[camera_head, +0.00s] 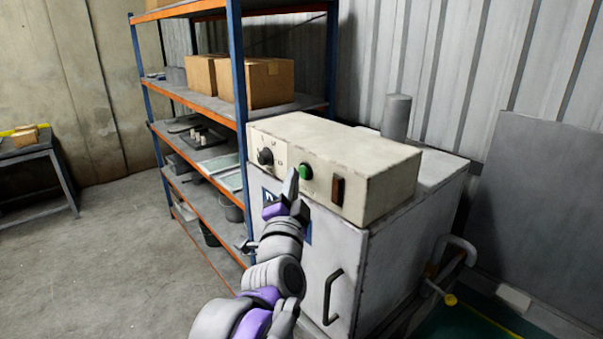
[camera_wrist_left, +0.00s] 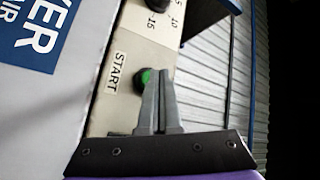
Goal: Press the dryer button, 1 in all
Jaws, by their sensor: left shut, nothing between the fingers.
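The dryer is a grey cabinet (camera_head: 345,250) with a cream control box (camera_head: 385,185) on top. A green button (camera_head: 306,172) sits on the front of the box, between a black dial (camera_head: 265,156) and a dark switch (camera_head: 338,190). In the left wrist view the green button (camera_wrist_left: 146,78) lies beside a START label (camera_wrist_left: 118,72), partly hidden behind my fingertips. My left gripper (camera_head: 291,180) is shut and empty, its tips at the button. I cannot tell whether they touch it. My right gripper is not in view.
A blue and orange shelf (camera_head: 205,101) with cardboard boxes (camera_head: 265,83) stands just left of the dryer. A table (camera_head: 35,150) stands at far left, with open floor (camera_head: 125,255) between.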

